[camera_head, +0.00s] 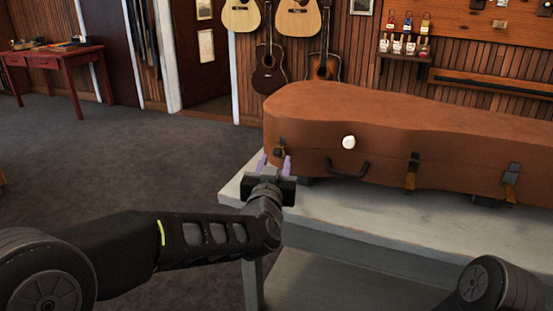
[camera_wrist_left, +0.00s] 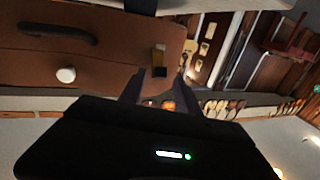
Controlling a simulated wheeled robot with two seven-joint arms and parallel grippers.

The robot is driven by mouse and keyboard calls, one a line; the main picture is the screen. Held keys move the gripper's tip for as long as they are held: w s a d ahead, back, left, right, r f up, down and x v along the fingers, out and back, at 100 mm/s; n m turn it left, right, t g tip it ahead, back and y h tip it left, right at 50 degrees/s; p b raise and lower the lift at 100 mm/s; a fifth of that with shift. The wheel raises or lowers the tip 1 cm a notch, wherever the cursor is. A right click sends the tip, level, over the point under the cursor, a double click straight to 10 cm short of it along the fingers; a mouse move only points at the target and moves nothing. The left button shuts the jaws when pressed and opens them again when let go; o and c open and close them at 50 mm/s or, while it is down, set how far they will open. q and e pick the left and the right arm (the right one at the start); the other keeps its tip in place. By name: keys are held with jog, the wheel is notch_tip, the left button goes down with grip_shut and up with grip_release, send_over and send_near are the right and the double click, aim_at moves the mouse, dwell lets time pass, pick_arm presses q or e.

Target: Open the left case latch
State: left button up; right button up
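A brown guitar case (camera_head: 380,125) lies closed on a pale table. The left case latch (camera_head: 281,147) is a small dark clasp at the left end of its front side. In the left wrist view the open fingers (camera_wrist_left: 161,86) point toward the latch. I cannot tell if they touch it. My right gripper is out of view; only part of that arm shows.
The case front also has a dark handle (camera_head: 347,170), a white round piece (camera_head: 348,142), a middle latch (camera_head: 411,172) and a right latch (camera_head: 511,181). The pale table (camera_head: 340,215) has a bare strip in front. Guitars (camera_head: 269,68) hang behind. Floor at left is clear.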

pick_arm(q)
jog(key=shift+w, duration=1.45)
jog(key=shift+c, duration=0.6)
grip_shut()
